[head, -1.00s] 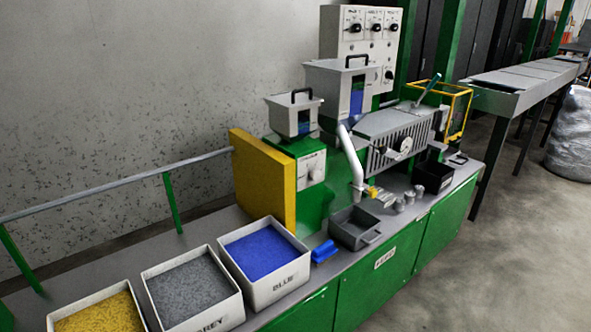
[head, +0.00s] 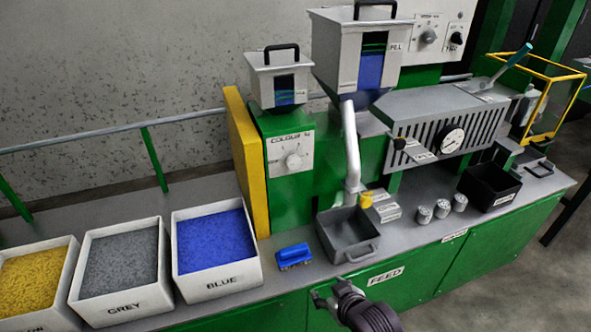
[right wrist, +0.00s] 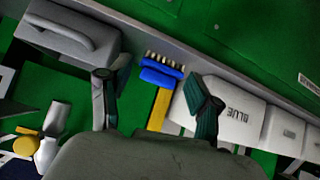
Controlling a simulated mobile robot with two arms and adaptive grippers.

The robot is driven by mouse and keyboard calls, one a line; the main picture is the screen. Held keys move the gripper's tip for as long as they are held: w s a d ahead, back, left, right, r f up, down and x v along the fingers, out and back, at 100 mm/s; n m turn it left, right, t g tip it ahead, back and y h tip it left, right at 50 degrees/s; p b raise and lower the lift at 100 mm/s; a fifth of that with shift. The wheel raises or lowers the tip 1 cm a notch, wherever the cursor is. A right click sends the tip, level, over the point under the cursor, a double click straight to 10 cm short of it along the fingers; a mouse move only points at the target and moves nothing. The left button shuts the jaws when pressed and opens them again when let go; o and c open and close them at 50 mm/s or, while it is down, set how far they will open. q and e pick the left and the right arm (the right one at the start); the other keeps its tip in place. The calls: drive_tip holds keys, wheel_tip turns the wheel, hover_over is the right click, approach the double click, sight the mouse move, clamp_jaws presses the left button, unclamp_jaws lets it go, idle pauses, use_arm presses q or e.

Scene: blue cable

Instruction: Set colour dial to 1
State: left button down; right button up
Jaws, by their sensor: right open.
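The colour dial (head: 293,160) is a small light knob on a white panel labelled COLOUR (head: 280,143), on the green housing under the small hopper in the head view. Its exact setting is too small to read. My right gripper (head: 328,294) is at the bottom of the head view, in front of the bench edge, low and to the right of the dial and well apart from it. In the right wrist view it is open and empty (right wrist: 158,92), its fingers spread. The dial cannot be made out there. My left gripper is not in view.
Bins of yellow, grey (head: 122,268) and blue (head: 211,240) pellets stand at left. A yellow panel (head: 243,165) rises beside the dial housing. A blue brush (head: 293,256), a grey tray (head: 347,235) and a bent pipe (head: 351,150) are near the dial's front and right.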

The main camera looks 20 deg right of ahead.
drive_tip(key=w+d+r+t, duration=0.1)
drive_tip(key=w+r+t, duration=0.3)
drive_tip(key=w+r, duration=0.45)
drive_tip(key=t+y, duration=0.1)
drive_tip(key=t, duration=0.3)
approach(295, 166)
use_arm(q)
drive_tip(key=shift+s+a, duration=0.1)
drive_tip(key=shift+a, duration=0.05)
use_arm(e)
drive_tip(key=shift+n, duration=0.4)
drive_tip(key=w, duration=0.9)
drive_tip(key=shift+w+a+r, duration=0.1)
drive_tip(key=shift+w+a, duration=0.25)
drive_tip(key=shift+a, duration=0.05)
drive_tip(key=c, duration=1.1)
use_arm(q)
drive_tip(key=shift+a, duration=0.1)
